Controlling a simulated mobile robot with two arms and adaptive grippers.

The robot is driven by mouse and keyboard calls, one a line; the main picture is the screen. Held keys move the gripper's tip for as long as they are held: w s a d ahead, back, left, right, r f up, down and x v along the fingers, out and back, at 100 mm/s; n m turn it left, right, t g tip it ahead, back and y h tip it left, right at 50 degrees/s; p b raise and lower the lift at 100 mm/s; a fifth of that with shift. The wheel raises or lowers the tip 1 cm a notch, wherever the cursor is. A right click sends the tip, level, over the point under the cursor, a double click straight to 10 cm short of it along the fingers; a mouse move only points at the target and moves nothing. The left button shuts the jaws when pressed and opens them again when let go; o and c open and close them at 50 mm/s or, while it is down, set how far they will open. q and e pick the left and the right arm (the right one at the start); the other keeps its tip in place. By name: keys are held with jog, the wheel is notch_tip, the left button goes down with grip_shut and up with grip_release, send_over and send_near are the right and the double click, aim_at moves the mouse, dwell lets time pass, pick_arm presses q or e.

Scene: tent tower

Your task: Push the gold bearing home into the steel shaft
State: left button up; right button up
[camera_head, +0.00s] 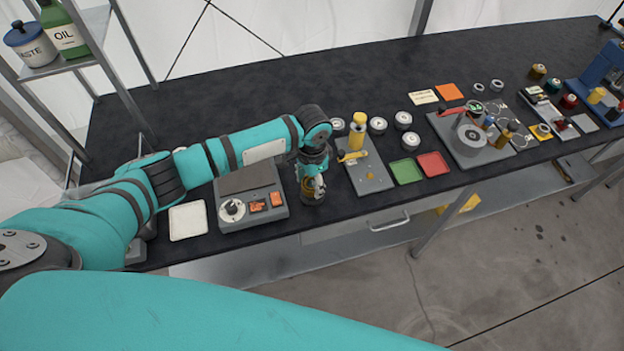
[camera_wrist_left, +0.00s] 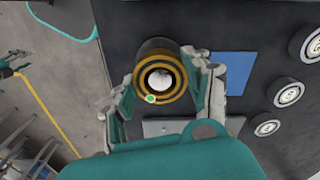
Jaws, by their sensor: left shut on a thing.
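The gold bearing (camera_wrist_left: 146,82) shows in the left wrist view as gold and dark rings around a pale round centre. A dark cylinder (camera_wrist_left: 155,46) stands directly behind it, in line with it. I cannot tell whether the pale centre is the steel shaft, nor how deep the bearing sits. My left gripper (camera_wrist_left: 168,90) has one finger on each side of the bearing and is shut on it. In the head view the left gripper (camera_head: 313,187) points down near the table's front edge, and its fingers hide most of the bearing. A small teal claw, perhaps my right gripper (camera_wrist_left: 12,65), shows at the far left.
A grey device (camera_head: 250,190) stands left of the gripper. A grey plate (camera_head: 372,184) with a yellow cylinder (camera_head: 357,131) stands right of it. Green (camera_head: 406,170) and red (camera_head: 433,163) trays lie further right. Dark table (camera_head: 230,110) is clear behind the arm.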

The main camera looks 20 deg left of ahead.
pick_arm(q)
jog(key=o, duration=1.3)
notch_tip(320, 180, up, 12)
